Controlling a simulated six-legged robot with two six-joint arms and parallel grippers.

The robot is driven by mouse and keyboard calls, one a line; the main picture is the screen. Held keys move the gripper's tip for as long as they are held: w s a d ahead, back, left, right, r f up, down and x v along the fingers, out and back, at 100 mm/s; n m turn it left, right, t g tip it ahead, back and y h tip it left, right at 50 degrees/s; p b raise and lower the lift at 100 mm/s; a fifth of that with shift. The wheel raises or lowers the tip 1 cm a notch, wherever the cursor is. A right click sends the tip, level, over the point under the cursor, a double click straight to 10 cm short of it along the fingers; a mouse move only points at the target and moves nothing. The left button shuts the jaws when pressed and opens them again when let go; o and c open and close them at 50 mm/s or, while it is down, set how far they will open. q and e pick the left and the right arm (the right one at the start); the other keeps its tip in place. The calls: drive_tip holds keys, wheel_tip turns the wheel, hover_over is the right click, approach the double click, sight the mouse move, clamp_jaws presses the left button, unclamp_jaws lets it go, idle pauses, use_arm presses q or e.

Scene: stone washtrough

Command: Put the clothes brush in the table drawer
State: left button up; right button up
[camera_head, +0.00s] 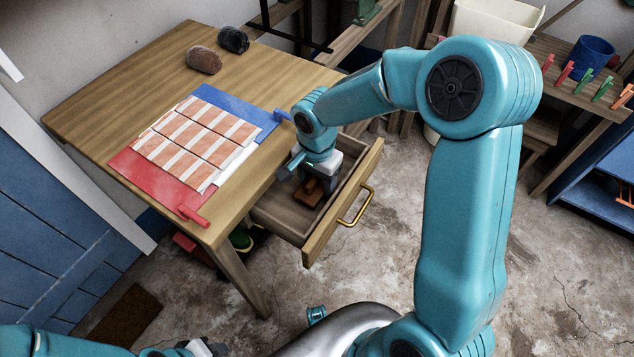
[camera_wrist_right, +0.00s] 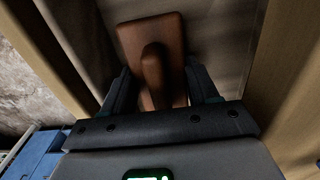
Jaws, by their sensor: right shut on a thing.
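The clothes brush (camera_head: 308,194) is a brown wooden block with a raised grip. It is inside the open table drawer (camera_head: 326,226), low between the drawer walls. My right gripper (camera_head: 314,183) points down into the drawer and is shut on the brush. In the right wrist view the brush (camera_wrist_right: 136,34) shows its grip between the two dark fingers of the gripper (camera_wrist_right: 160,90). Whether the brush touches the drawer floor is hard to tell. My left gripper (camera_head: 205,348) is only partly in view at the bottom edge, its fingers not clear.
The wooden table (camera_head: 130,85) holds a folded striped cloth (camera_head: 190,140) on a red and blue board, plus two dark rolls (camera_head: 204,60). The drawer's brass handle (camera_head: 356,207) faces the open floor. A shelf with a blue bucket (camera_head: 590,58) stands at right.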

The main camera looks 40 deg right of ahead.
drive_tip(key=shift+f, duration=0.55)
drive_tip(key=shift+r, duration=0.1)
drive_tip(key=o, duration=0.7)
drive_tip(key=shift+c, duration=0.2)
